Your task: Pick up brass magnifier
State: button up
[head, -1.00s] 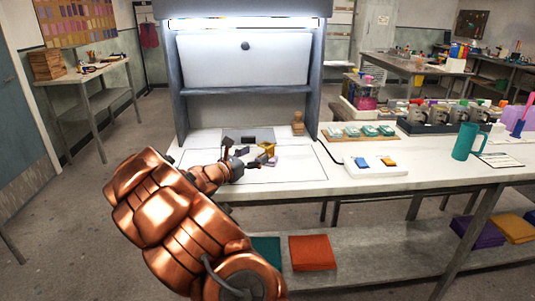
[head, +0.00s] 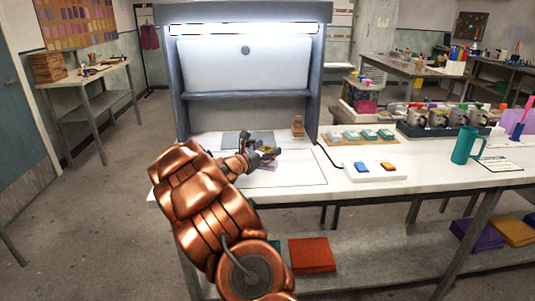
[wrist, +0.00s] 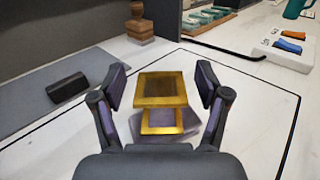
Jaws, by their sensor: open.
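The brass magnifier (wrist: 161,88) is a gold folding piece with a square upper frame and a smaller lower frame. It stands on a purple-grey swatch (wrist: 190,130) on the white worktop. In the wrist view my gripper (wrist: 161,85) is open, with one finger to the left and one to the right of the magnifier. I see a gap on each side and no clear contact. In the head view my gripper (head: 265,154) is over the worktop in the booth and hides most of the magnifier.
A dark block (wrist: 67,88) lies on a grey mat (wrist: 45,75) to the left. A wooden stamp (head: 298,127) stands behind. The booth's shelf (head: 250,96) is above.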

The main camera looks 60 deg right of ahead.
aim_at(266, 149)
jog(key=shift+c, duration=0.2)
jog(key=c, duration=1.3)
jog(key=shift+c, duration=0.2)
jog(key=shift+r, duration=0.1)
jog(key=shift+r, duration=0.6)
jog(key=shift+s+a+r, duration=0.1)
jog(key=shift+a+r, duration=0.1)
jog(key=shift+r, duration=0.35)
jog(key=shift+a+r, duration=0.2)
jog(key=shift+r, duration=0.35)
jog(key=s+a+b, duration=0.1)
jog(key=s+a, duration=0.2)
jog(key=a, duration=0.4)
jog(key=s+a+r+b, duration=0.1)
jog(key=s+a, duration=0.2)
jog(key=a, duration=0.4)
jog(key=shift+r, duration=0.15)
